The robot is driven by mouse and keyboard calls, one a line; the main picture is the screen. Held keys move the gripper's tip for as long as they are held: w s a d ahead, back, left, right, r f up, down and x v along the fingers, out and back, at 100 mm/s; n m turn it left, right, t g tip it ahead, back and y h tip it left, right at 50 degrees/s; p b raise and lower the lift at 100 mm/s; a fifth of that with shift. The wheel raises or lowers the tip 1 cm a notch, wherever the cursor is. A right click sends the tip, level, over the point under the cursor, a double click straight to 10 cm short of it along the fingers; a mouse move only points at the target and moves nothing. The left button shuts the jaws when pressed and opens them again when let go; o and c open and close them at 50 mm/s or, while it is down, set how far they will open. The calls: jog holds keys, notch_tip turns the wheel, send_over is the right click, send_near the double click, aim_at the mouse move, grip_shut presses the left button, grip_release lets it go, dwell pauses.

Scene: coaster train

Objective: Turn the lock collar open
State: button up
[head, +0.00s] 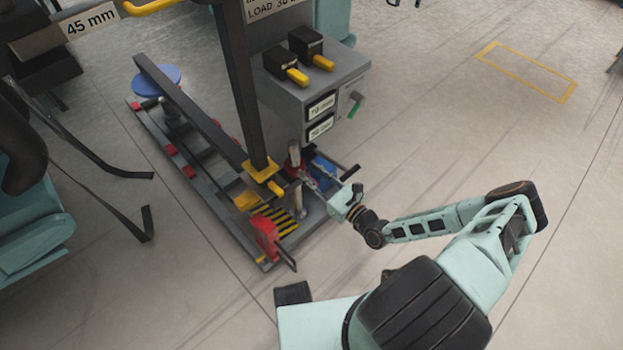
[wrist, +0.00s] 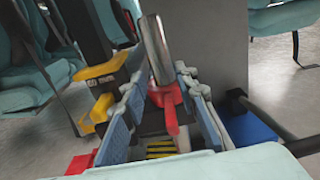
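A red collar with a lever (wrist: 170,108) sits at the foot of an upright silver post (wrist: 154,48) in the wrist view. In the head view the red collar (head: 293,161) shows small, close to the fingers. My gripper (wrist: 163,82) is open, with its blue-padded fingers spread on the left and right of the red lever. A gap shows between the lever and both finger pads. In the head view my gripper (head: 313,176) reaches in from the right at the post. The collar's far side is hidden.
A yellow clamp block (wrist: 98,75) on a dark upright stands just left of the fingers. A blue block (wrist: 250,128) with a dark bar lies right. A grey control box (head: 316,90) overhangs the spot. A red part (head: 266,236) stands on the base's near end. Floor at right is clear.

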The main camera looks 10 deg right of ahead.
notch_tip(320, 180, up, 6)
jog(key=shift+r, duration=0.1)
dwell(0.6)
